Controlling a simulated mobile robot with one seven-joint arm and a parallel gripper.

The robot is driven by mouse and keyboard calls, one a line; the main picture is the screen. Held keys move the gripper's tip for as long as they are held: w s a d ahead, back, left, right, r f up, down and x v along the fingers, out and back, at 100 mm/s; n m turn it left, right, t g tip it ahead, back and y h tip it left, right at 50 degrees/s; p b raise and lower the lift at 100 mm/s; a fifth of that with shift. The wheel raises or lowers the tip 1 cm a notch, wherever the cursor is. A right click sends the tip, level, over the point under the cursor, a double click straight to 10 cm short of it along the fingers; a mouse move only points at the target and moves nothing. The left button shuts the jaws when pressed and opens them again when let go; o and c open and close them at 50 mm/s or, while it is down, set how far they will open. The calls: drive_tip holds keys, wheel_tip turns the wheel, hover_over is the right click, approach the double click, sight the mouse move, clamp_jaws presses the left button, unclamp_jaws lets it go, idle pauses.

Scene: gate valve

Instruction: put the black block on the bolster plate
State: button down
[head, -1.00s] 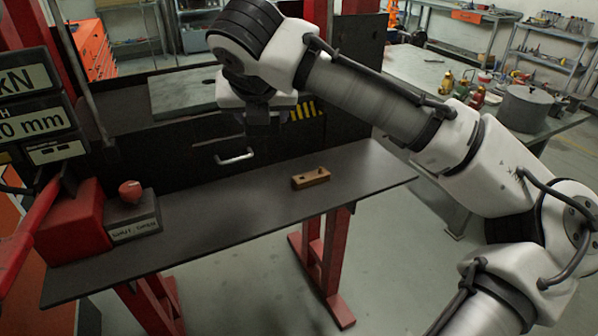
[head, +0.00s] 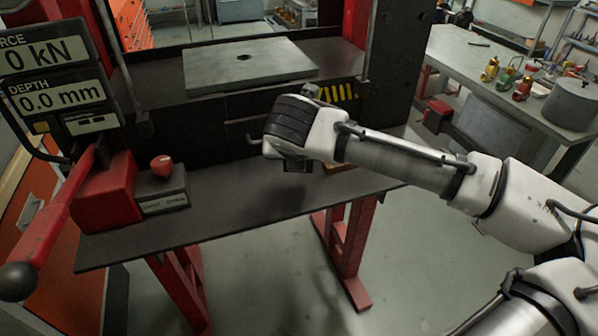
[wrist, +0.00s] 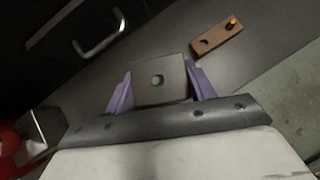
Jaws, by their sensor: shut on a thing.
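The black block (wrist: 160,84) is a dark square piece with a round hole in its face. In the wrist view it sits between the purple fingers of my gripper (wrist: 159,69), which is shut on it. In the head view my gripper (head: 297,166) is above the dark bench shelf, in front of and lower than the bolster plate; my wrist hides most of it and the block. The bolster plate (head: 210,73) is a flat grey slab with a dark hole, lying in the press frame. Its top is bare.
A wooden piece with a peg (wrist: 217,37) lies on the shelf (head: 235,210), mostly hidden by my arm in the head view. A metal handle (wrist: 101,33) is on the black front panel. The red pump (head: 103,195) and a small red-knobbed box (head: 162,190) stand left.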

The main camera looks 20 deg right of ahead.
drive_tip(key=shift+f, duration=2.85)
drive_tip(key=shift+f, duration=0.1)
drive_tip(key=c, duration=0.5)
unclamp_jaws()
drive_tip(key=shift+f, duration=0.1)
